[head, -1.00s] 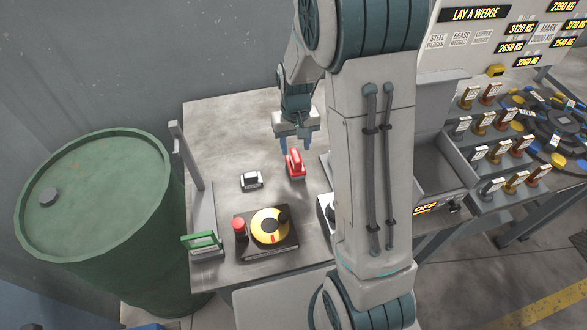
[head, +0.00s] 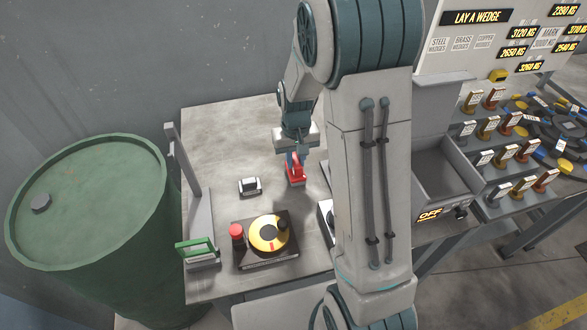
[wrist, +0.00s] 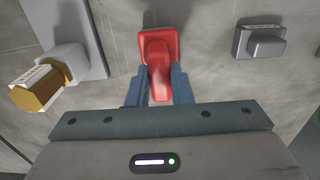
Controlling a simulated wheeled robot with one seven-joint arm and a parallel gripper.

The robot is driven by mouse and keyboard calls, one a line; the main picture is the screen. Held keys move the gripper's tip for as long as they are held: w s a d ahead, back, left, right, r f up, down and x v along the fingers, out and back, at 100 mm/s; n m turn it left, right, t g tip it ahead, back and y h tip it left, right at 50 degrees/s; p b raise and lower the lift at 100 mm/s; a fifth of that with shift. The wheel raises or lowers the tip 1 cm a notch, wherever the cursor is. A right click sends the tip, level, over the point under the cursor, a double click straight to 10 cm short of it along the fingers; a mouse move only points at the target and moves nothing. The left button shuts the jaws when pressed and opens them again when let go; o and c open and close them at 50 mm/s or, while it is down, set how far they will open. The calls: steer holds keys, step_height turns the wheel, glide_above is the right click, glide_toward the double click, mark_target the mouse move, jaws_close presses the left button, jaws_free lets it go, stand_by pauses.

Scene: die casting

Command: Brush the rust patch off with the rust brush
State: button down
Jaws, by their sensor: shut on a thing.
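My gripper (head: 295,158) is low over the metal table, shut on a red tool (head: 295,174) with a raised handle. In the wrist view my gripper's fingers (wrist: 159,82) stand on both sides of the handle of the red tool (wrist: 158,47). The tool sits on or just above the tabletop; I cannot tell which. No bristles show, so I cannot tell for sure that it is the rust brush. I can make out no rust patch in either view.
A small grey block (head: 249,186) lies left of the tool. A yellow dial box (head: 268,236) with a red button and a green-handled item (head: 197,251) are nearer. A brass-tipped fixture (wrist: 42,85) is close by. A green drum (head: 90,220) stands left.

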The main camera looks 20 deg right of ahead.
steer(key=shift+r+p, duration=2)
steer(key=shift+r, duration=1.05)
